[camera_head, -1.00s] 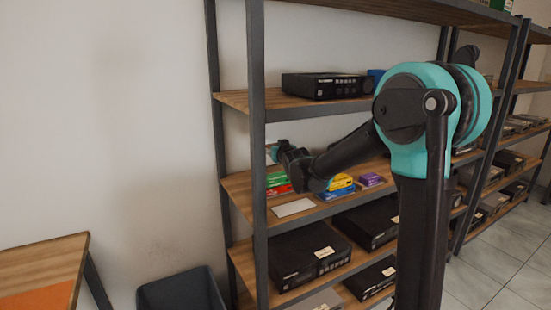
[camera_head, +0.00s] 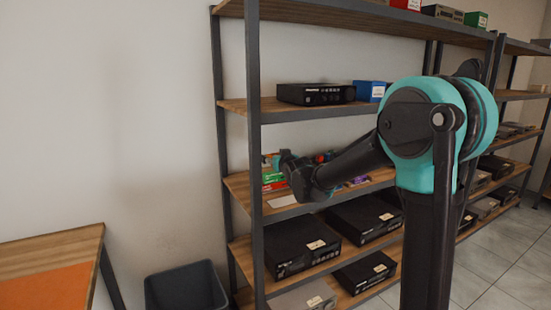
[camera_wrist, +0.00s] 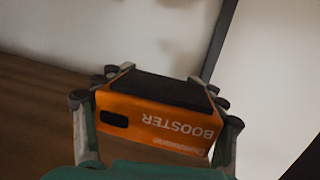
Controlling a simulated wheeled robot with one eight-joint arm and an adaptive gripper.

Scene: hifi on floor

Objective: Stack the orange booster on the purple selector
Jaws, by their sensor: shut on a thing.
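The orange booster (camera_wrist: 170,122) fills the middle of the wrist view, its lettering upside down and its top face dark. My gripper (camera_wrist: 158,80) is shut on it, with a finger at each side. In the head view my arm reaches into the middle shelf, and the booster cannot be made out there. The purple selector (camera_head: 357,181) shows only as a small purple patch on that shelf, just right of my wrist and mostly hidden behind my arm. The wrist view does not show the selector.
A shelf post (camera_head: 256,190) stands close to my wrist. Green and red boxes (camera_head: 273,180) and a white flat item (camera_head: 282,201) lie on the middle shelf (camera_head: 237,190). A black unit (camera_head: 315,94) and a blue box (camera_head: 370,91) sit above. A grey bin (camera_head: 186,290) is below left.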

